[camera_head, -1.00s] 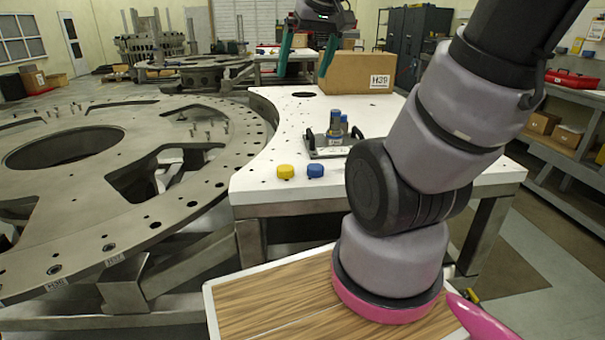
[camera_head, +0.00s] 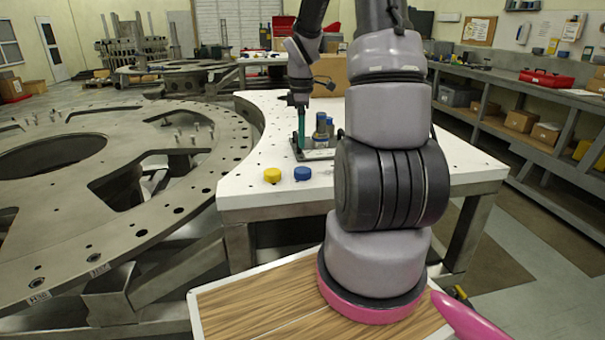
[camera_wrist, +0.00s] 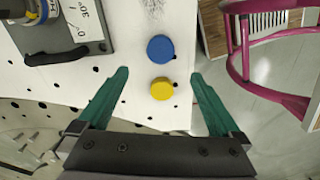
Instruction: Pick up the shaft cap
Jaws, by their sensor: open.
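Two small round caps sit side by side near the front edge of the white table: a yellow cap (camera_head: 272,175) and a blue cap (camera_head: 302,173). I cannot tell which one is called the shaft cap. In the wrist view the yellow cap (camera_wrist: 161,88) and blue cap (camera_wrist: 160,48) lie in line below my gripper (camera_wrist: 160,75). The teal fingers are spread wide either side of the yellow cap, with the blue cap just beyond the tips. My gripper (camera_head: 301,142) is open and empty above the table in the head view, its fingers overlapping there.
A grey fixture plate with handles and upright cylinders (camera_head: 322,130) stands behind the caps; its labelled base (camera_wrist: 75,30) is at upper left in the wrist view. The white table (camera_head: 250,195) has small holes. The large turret plate (camera_head: 170,215) is left. A cardboard box (camera_head: 335,72) stands behind.

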